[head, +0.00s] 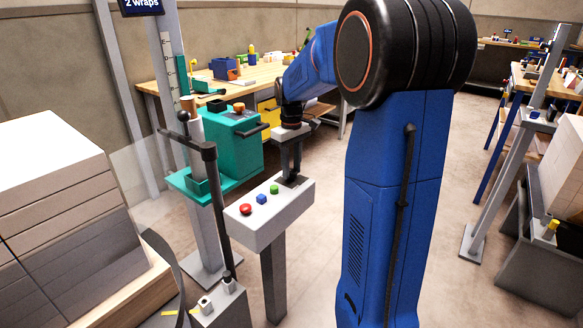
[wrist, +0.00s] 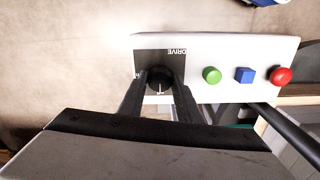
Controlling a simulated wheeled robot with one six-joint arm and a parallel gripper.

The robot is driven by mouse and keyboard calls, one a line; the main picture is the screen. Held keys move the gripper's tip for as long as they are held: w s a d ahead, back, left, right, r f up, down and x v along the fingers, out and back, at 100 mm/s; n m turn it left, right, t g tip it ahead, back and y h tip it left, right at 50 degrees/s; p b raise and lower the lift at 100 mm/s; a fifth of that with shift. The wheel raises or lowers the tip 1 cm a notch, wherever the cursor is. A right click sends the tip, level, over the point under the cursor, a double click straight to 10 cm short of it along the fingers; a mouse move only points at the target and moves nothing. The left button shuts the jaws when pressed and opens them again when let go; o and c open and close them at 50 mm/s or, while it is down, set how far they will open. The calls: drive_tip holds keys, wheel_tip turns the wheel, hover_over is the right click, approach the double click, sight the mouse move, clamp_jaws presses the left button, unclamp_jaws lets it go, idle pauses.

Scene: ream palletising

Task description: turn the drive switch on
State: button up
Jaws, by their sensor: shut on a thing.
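The drive switch (wrist: 160,74) is a round black knob on a dark plate in the wrist view. The plate's DRIVE label (wrist: 177,51) reads upside down. A pale pointer mark shows on the knob's lower side in the picture; the label at the plate's left edge is mostly hidden. My gripper (wrist: 160,84) has one finger on each side of the knob and is shut on it. In the head view my gripper (head: 290,178) reaches down to the far end of the grey control box (head: 270,228), hiding the knob there.
On the box beside the switch are a green button (head: 274,189), a blue square button (head: 262,199) and a red button (head: 246,209). A teal carriage (head: 232,140) on a mast stands close behind. A wrapped stack (head: 60,190) fills the left.

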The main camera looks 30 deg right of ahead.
drive_tip(key=m, duration=0.4)
drive_tip(key=shift+m, duration=0.4)
drive_tip(key=m, duration=0.4)
drive_tip(key=shift+m, duration=0.3)
drive_tip(key=m, duration=0.4)
drive_tip(key=shift+m, duration=2.2)
drive_tip(key=o, duration=1.1)
